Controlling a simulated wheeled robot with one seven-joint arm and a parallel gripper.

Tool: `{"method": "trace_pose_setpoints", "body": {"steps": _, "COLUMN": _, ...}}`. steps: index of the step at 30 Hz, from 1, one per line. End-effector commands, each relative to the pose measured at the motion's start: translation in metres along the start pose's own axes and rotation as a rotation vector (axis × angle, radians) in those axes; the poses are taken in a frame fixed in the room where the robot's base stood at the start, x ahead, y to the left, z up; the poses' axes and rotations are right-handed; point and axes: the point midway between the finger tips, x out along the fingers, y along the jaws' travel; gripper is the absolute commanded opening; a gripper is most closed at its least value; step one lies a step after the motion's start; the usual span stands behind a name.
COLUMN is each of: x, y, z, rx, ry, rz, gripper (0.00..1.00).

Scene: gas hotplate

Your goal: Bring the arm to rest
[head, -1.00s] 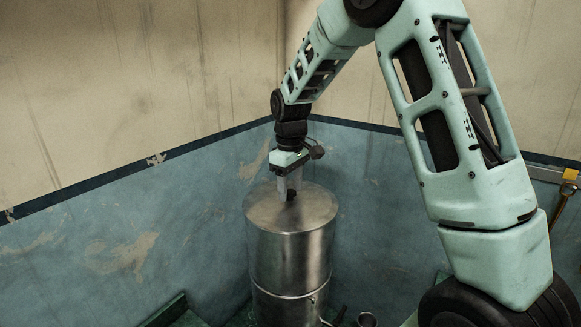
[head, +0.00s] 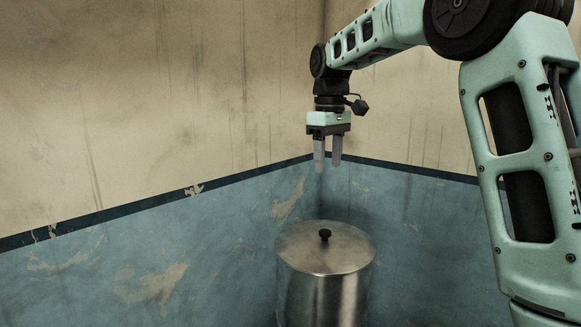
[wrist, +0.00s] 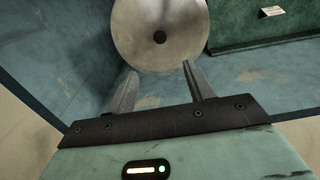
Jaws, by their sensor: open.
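My gripper (head: 328,166) hangs fingers down in the head view, open and empty. It is above a metal cylindrical vessel (head: 322,299) and clear of it. The vessel's round lid (head: 296,248) is on top, with a small black knob (head: 325,235) at its middle. In the wrist view the lid (wrist: 180,20) and its knob (wrist: 160,37) show beyond my two parted fingers (wrist: 160,90), with nothing between them. The lower part of the vessel is out of the head view.
A two-tone wall (head: 110,270), cream above and worn blue below, meets in a corner behind the vessel. The air around my gripper is free.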

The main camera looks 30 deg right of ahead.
Motion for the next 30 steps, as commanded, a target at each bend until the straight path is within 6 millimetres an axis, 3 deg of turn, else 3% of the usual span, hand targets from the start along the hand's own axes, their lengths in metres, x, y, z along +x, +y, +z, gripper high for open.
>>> {"method": "trace_pose_setpoints", "body": {"steps": 5, "x": -0.001, "y": 0.0, "z": 0.0, "rx": 0.0, "ry": 0.0, "rz": 0.0, "gripper": 0.53}}
{"method": "trace_pose_setpoints", "body": {"steps": 8, "x": 0.007, "y": -0.014, "z": -0.002, "rx": -0.014, "ry": 0.002, "rz": -0.006, "gripper": 0.53}}
{"method": "trace_pose_setpoints", "body": {"steps": 11, "x": 0.026, "y": -0.051, "z": -0.006, "rx": -0.047, "ry": 0.01, "rz": -0.02, "gripper": 0.53}}
{"method": "trace_pose_setpoints", "body": {"steps": 17, "x": 0.087, "y": -0.167, "z": 0.007, "rx": -0.139, "ry": 0.025, "rz": -0.056, "gripper": 0.53}}
{"method": "trace_pose_setpoints", "body": {"steps": 20, "x": 0.119, "y": -0.223, "z": 0.029, "rx": -0.183, "ry": 0.028, "rz": -0.067, "gripper": 0.53}}
{"method": "trace_pose_setpoints", "body": {"steps": 24, "x": 0.166, "y": -0.29, "z": 0.078, "rx": -0.242, "ry": 0.026, "rz": -0.074, "gripper": 0.53}}
{"method": "trace_pose_setpoints", "body": {"steps": 27, "x": 0.197, "y": -0.323, "z": 0.119, "rx": -0.278, "ry": 0.025, "rz": -0.069, "gripper": 0.53}}
{"method": "trace_pose_setpoints", "body": {"steps": 30, "x": 0.222, "y": -0.342, "z": 0.156, "rx": -0.303, "ry": 0.023, "rz": -0.061, "gripper": 0.53}}
